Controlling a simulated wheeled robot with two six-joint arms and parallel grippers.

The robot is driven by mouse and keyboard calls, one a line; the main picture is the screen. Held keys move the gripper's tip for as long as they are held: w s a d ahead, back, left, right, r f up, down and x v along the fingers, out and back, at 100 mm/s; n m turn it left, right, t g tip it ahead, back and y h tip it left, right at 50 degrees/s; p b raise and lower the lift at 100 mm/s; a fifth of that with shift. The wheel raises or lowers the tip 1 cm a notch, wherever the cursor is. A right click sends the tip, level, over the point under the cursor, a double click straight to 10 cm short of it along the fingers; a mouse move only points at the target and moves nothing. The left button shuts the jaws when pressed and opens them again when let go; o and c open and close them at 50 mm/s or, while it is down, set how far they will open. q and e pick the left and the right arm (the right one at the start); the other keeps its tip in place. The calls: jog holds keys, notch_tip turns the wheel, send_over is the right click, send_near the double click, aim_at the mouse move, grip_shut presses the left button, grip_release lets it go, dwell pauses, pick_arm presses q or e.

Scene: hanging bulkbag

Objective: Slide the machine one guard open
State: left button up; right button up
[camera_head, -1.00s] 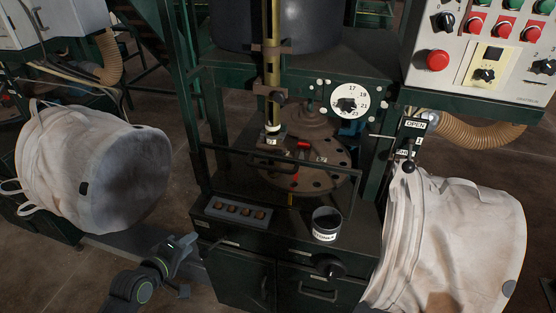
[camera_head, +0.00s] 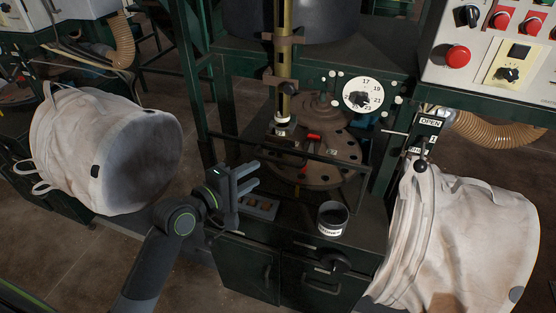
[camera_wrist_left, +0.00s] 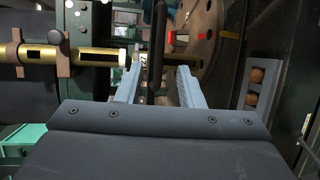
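The machine one guard (camera_head: 310,153) is a dark bar frame in front of the round drilled turntable (camera_head: 325,170). In the head view my left gripper (camera_head: 257,175) is in front of the guard's left part, fingers pointing right. It is open and empty. In the left wrist view a dark upright bar (camera_wrist_left: 157,45), apparently part of the guard, shows ahead between the two open fingers (camera_wrist_left: 160,78). I cannot tell whether they touch it. My right gripper is not in view.
A lever with an OPEN plate (camera_head: 422,165) is at right. Pale bulk bags hang at left (camera_head: 100,150) and right (camera_head: 460,240). A brass column (camera_head: 284,70) rises behind the guard.

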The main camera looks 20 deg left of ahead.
aim_at(278, 160)
pick_arm(q)
jog(key=x, duration=1)
jog(key=shift+f, duration=0.1)
grip_shut()
